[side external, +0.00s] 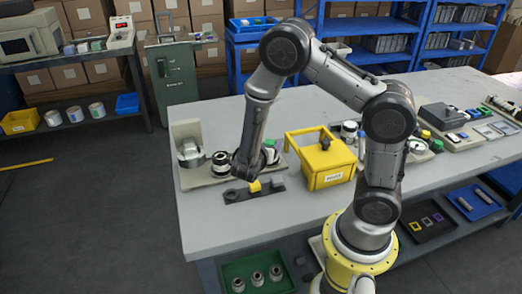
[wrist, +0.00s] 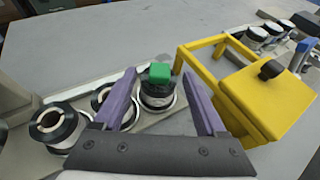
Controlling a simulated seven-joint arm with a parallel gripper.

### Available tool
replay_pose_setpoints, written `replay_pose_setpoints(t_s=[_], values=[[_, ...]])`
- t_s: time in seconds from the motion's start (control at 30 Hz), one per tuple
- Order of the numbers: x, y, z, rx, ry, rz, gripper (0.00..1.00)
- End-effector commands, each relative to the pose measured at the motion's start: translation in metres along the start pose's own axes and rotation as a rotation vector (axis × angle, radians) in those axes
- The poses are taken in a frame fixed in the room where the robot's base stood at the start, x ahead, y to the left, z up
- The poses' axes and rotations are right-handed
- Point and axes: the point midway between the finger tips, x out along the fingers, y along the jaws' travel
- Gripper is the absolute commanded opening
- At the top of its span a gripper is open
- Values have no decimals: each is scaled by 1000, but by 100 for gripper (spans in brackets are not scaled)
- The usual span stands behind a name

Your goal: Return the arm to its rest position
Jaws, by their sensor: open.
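My gripper (wrist: 159,75) shows in the wrist view with its two purple fingers spread apart and nothing held between them. A green-topped roller (wrist: 158,90) stands upright beyond and between the fingertips; contact cannot be told. In the side external view my arm bends over the grey table, with my gripper (side external: 243,174) low near the row of rollers; its fingers are too small to make out there. The green-topped roller (side external: 269,152) is just right of it, partly hidden by my arm. A black-topped roller (side external: 221,163) stands to its left.
A yellow guard box (side external: 325,178) with a dark knob stands right of the rollers. A dark bar (side external: 240,195) with yellow and grey blocks lies in front. More devices (side external: 450,125) sit at the table's right. The table's front left (side external: 205,225) is clear.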

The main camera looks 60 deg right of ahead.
Motion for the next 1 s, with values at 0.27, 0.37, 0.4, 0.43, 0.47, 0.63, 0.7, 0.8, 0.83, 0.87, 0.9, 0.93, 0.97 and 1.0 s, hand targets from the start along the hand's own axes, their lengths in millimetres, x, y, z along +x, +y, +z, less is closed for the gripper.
replay_pose_setpoints(t_s=[0.27, 0.37, 0.4, 0.43, 0.47, 0.63, 0.7, 0.8, 0.83, 0.87, 0.9, 0.93, 0.97, 1.0], values=[[-54, 1, 0, 0, -1, 5, 74], [-68, 1, 0, 0, -1, 5, 74], [-72, 1, 0, 0, 0, 3, 74], [-75, 1, 0, 0, -1, 3, 74], [-77, 0, 0, 0, -1, 3, 74], [-81, -2, 6, 24, 2, -12, 74], [-82, 0, 23, 90, 10, -12, 74], [-84, -10, 61, 251, 42, -46, 74], [-86, -17, 72, 314, 63, -67, 74], [-88, -26, 82, 385, 90, -92, 74], [-92, -39, 93, 486, 130, -128, 74], [-96, -50, 100, 562, 164, -156, 74], [-100, -60, 105, 641, 201, -183, 74], [-106, -74, 110, 746, 253, -219, 74]])
